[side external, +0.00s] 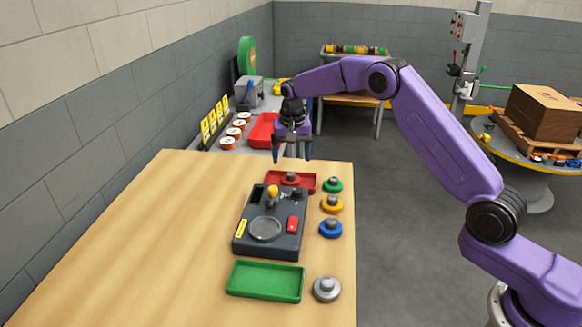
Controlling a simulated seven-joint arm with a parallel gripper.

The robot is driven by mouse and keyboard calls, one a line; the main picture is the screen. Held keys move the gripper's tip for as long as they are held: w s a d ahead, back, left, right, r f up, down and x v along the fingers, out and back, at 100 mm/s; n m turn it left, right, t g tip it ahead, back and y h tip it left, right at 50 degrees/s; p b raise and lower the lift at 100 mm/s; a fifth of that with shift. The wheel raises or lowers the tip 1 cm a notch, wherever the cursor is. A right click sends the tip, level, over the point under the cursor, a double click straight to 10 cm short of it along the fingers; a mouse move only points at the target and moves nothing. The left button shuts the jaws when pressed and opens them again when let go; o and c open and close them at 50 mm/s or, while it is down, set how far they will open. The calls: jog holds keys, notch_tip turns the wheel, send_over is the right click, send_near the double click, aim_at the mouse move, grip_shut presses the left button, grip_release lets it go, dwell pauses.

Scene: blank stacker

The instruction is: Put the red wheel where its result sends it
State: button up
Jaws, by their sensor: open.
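The red wheel (291,177), with a grey hub on top, sits in the red tray (309,187) at the far end of the wooden table. My gripper (292,158) is open and empty, pointing down above the red tray and the wheel, apart from them. A dark grey test device (258,246) stands in front of the red tray. It has an empty round plate (266,229), a yellow knob or lamp (273,191) and a red switch (293,224). A green tray (264,281) lies empty at the near side. Any result on the device is too small to read.
A grey wheel (326,289) lies beside the green tray. The table's left side (160,240) is clear. A bench with another red tray (263,130) stands behind.

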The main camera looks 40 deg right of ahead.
notch_tip(320, 180, up, 5)
jog(key=s+a+r+n, duration=0.3)
jog(key=s+a+n, duration=0.2)
jog(key=s, duration=0.7)
jog(key=s+a+r+n, duration=0.35)
jog(key=s+a, duration=0.25)
jog(key=s, duration=0.5)
jog(key=s+d+f+n, duration=0.1)
jog(key=s+d+n, duration=0.2)
jog(key=s, duration=0.5)
jog(key=s+d+f+n, duration=0.1)
jog(key=s+d+n, duration=0.2)
jog(key=s, duration=0.6)
jog(key=s+d+f+n+g+y, duration=0.1)
jog(key=s+d+f+n, duration=0.1)
jog(key=s, duration=0.7)
jog(key=shift+d+n, duration=0.65)
jog(key=shift+n, duration=0.2)
jog(key=shift+w, duration=0.1)
